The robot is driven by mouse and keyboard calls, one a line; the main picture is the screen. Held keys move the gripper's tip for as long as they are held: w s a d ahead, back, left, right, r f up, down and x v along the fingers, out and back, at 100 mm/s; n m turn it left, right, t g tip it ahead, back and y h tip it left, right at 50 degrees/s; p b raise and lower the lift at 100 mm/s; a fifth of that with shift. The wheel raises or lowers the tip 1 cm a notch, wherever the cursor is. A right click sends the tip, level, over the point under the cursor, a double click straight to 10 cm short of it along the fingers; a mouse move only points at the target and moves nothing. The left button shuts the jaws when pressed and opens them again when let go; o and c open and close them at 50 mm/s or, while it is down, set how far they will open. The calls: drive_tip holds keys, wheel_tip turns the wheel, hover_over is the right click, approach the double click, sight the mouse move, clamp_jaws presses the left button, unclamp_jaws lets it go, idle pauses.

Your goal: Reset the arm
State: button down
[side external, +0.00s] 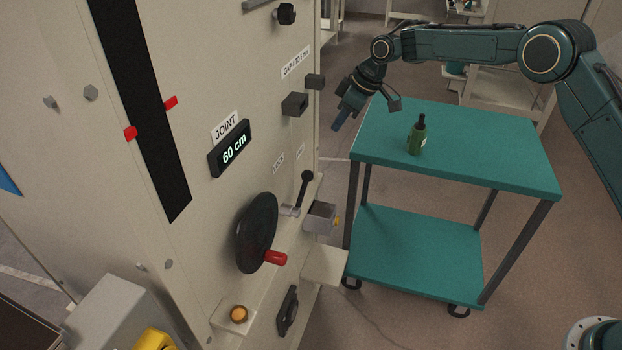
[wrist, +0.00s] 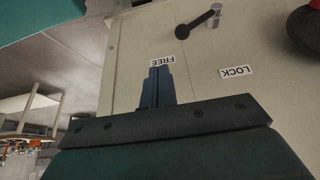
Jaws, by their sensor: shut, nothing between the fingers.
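My gripper (side external: 338,124) hangs from my arm between the beige panel (side external: 210,60) and the teal cart, with its fingers pointing down and toward the panel. In the wrist view the blue fingers (wrist: 158,72) are together with nothing between them. They appear in front of the panel just below the FREE label (wrist: 163,61). I cannot tell how far they are from its surface. My arm reaches in from the right above the cart.
A teal two-shelf cart (side external: 500,165) carries a green bottle (side external: 417,136). The panel has a black lever (side external: 305,188), a dark handwheel (side external: 257,232) with a red handle, a "60 cm" display (side external: 231,150) and a small grey box (side external: 319,217).

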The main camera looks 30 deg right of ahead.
drive_tip(key=shift+d+r, duration=0.15)
drive_tip(key=shift+r, duration=0.05)
drive_tip(key=s+d+r+m+t+h, duration=0.1)
drive_tip(key=s+d+r+m, duration=0.15)
drive_tip(key=s+r, duration=0.75)
drive_tip(key=s+d+r+m+h, duration=0.1)
drive_tip(key=s+d+r+m, duration=0.15)
drive_tip(key=s+r, duration=0.7)
drive_tip(key=s+d+f+m, duration=0.2)
drive_tip(key=s, duration=1.2)
drive_tip(key=s+d+f+m+h, duration=0.1)
drive_tip(key=s+d+f+m, duration=0.1)
drive_tip(key=s, duration=1.3)
drive_tip(key=shift+d+f+t+h, duration=0.35)
drive_tip(key=shift+d+f, duration=0.25)
drive_tip(key=shift+f, duration=0.2)
drive_tip(key=c, duration=2.1)
unclamp_jaws()
